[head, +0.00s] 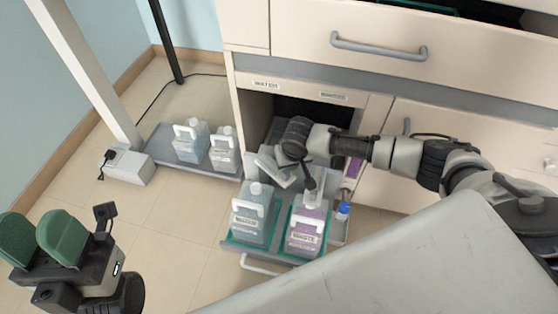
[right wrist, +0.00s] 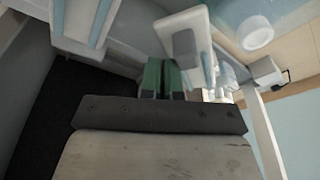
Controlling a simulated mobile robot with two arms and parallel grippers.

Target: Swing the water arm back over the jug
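A pale blue water jug (head: 248,215) and a purplish waste jug (head: 304,225) stand side by side on a pulled-out tray (head: 262,262) below the open compartment. A light grey arm-like piece (head: 271,167) sits just behind the water jug and looks like the water arm. My right gripper reaches in from the right, close to this piece; its tips are hidden in the head view. In the right wrist view its green fingers (right wrist: 162,78) are together, beside a grey block (right wrist: 185,43); contact is unclear. My left gripper (head: 38,238) is open and empty at lower left.
Two more jugs (head: 190,140) (head: 224,150) stand on a low grey tray (head: 165,148) left of the cabinet. A white power box (head: 128,168) and a post are near it. A blue-capped bottle (head: 343,210) stands right of the waste jug.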

